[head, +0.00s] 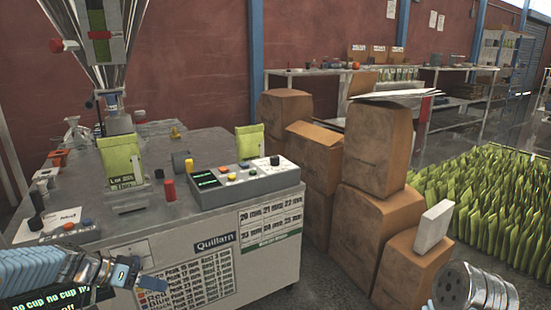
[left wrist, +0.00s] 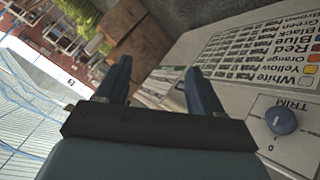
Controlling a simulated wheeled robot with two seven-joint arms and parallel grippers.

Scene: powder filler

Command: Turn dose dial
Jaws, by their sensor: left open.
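The powder filler (head: 220,250) is a grey cabinet with a hopper above it. A grey control panel (head: 248,183) on its top has coloured buttons, a small display and a black knob (head: 275,160). No dial readable as "dose" shows in the head view. A blue dial marked TRIM (left wrist: 281,120) is on the white face at the right of the left wrist view. My left gripper (head: 125,272) is low at the front left of the cabinet. Its open, empty fingers (left wrist: 160,78) are apart from the TRIM dial.
A green pouch (head: 122,160) stands under the hopper. Another console (head: 58,226) is at the left corner. Stacked cardboard boxes (head: 375,150) stand right of the cabinet, with many green pouches (head: 490,200) beyond. The floor between cabinet and boxes is narrow.

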